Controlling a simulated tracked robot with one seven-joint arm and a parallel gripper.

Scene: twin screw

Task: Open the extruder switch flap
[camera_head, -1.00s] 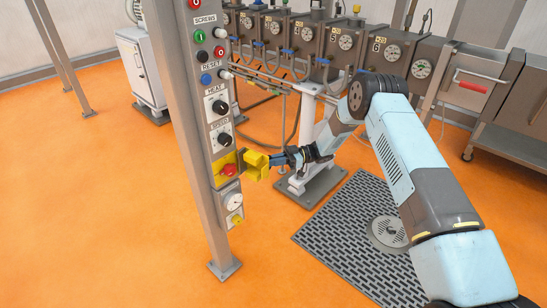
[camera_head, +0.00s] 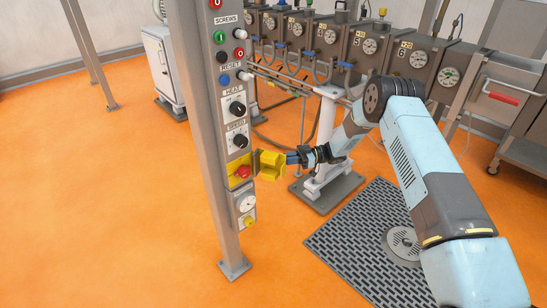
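The yellow switch flap (camera_head: 270,166) stands out to the right of the control panel, swung away from its yellow housing (camera_head: 233,163). The red switch (camera_head: 243,171) in the housing is uncovered. My gripper (camera_head: 290,157), with dark blue fingers, is at the right outer edge of the flap, on the side away from the panel. The fingers look close to or touching the flap; I cannot tell if they hold it. The picture is too small to show whether the fingers are open or shut.
The grey panel post (camera_head: 204,130) carries knobs and buttons above the flap and a gauge (camera_head: 246,203) below. A row of machine barrels with dials stands behind. A white support leg (camera_head: 327,150) is behind my arm. Orange floor (camera_head: 110,215) is free to the left.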

